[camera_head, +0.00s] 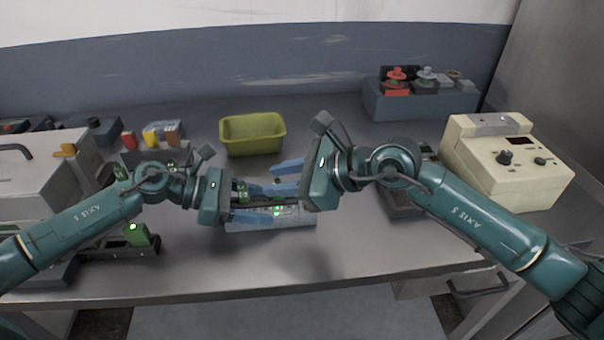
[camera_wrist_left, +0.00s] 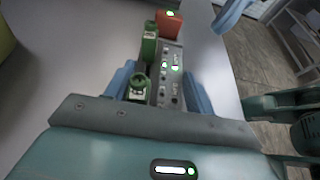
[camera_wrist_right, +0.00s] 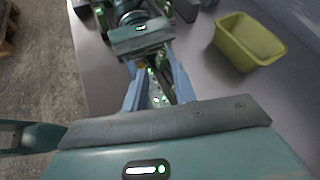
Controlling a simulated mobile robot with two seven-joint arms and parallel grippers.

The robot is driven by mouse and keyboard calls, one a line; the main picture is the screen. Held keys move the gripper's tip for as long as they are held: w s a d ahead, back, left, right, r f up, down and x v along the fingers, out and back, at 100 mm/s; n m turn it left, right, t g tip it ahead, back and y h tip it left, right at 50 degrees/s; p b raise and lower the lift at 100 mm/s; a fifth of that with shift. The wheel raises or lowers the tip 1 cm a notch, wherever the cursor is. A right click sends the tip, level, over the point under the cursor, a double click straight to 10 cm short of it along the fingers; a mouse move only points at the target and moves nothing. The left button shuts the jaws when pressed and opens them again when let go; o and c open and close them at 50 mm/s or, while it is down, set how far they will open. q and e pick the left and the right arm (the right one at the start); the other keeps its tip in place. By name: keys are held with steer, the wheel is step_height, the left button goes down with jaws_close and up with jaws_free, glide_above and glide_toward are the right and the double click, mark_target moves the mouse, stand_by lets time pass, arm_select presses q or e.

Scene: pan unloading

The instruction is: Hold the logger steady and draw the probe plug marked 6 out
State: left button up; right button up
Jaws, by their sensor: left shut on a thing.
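The logger (camera_head: 290,214) is a grey box with lit green lights, lying near the middle of the bench. My left gripper (camera_head: 262,205) is shut on its body, one blue finger on each side, as the left wrist view also shows on the logger (camera_wrist_left: 172,85). There, a green plug (camera_wrist_left: 138,88), another green plug (camera_wrist_left: 149,45) and an orange-red block (camera_wrist_left: 168,22) stand along the logger. I cannot read any number, so I cannot tell which plug is 6. My right gripper (camera_head: 274,179) is open above the logger's far side, its fingers apart; the right wrist view shows the logger (camera_wrist_right: 158,98) beyond them.
An empty yellow-green bin (camera_head: 252,133) stands behind the logger. A beige box with knobs (camera_head: 505,165) is at the right, and a grey rack with red and grey parts (camera_head: 420,104) at the back right. A white instrument (camera_head: 38,172) stands at the left. The front bench strip is clear.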

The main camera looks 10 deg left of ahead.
mark_target(242, 185)
steer(key=x, duration=0.7)
steer(key=shift+c, duration=0.2)
jaws_close()
